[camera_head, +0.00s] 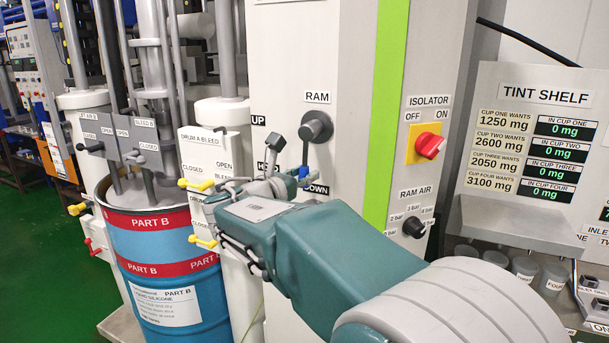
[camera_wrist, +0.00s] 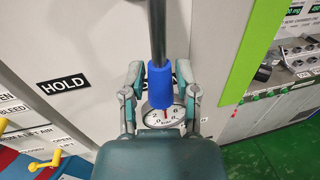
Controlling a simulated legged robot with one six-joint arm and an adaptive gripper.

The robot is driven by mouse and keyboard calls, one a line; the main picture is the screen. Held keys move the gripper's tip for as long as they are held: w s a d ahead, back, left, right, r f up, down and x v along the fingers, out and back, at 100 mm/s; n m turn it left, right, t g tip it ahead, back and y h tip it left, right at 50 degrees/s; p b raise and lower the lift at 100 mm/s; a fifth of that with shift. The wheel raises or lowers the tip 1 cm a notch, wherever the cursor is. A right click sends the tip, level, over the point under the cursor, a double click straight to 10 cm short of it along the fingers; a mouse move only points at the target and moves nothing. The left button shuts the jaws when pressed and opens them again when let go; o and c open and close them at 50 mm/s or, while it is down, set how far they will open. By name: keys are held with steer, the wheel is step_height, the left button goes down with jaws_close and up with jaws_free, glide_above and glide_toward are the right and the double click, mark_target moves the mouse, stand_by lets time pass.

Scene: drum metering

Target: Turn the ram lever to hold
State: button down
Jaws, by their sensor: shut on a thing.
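The ram lever (camera_head: 306,152) hangs from a round grey hub (camera_head: 316,127) below the RAM label on the light panel. It points almost straight down, towards the DOWN label (camera_head: 316,189). Its blue grip (camera_wrist: 160,82) sits between the two fingers of my gripper (camera_wrist: 160,88), which is shut on it. In the head view my gripper (camera_head: 290,178) covers part of the grip. The HOLD label (camera_wrist: 63,83) is left of the grip in the wrist view and is partly hidden in the head view. The UP label (camera_head: 258,120) is at the upper left.
The isolator switch (camera_head: 429,146) and the ram air knob (camera_head: 413,228) are right of the lever. Yellow bleed handles (camera_head: 200,184) and the blue Part B drum (camera_head: 165,260) are to the left. A round gauge (camera_wrist: 163,115) shows behind my fingers.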

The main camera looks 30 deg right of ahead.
steer(key=shift+w+a+r+m+y, duration=0.35)
steer(key=shift+w+a+m, duration=0.3)
steer(key=shift+m, duration=0.6)
steer(key=shift+w+a+r+m+y, duration=0.25)
steer(key=shift+w+a+r+m, duration=0.2)
steer(key=shift+w+m, duration=0.6)
steer(key=shift+w+a+r+m+y, duration=0.35)
steer(key=shift+w+a+m, duration=0.15)
steer(key=shift+m, duration=1)
steer(key=shift+c, duration=1.8)
jaws_free()
steer(key=v, duration=1.2)
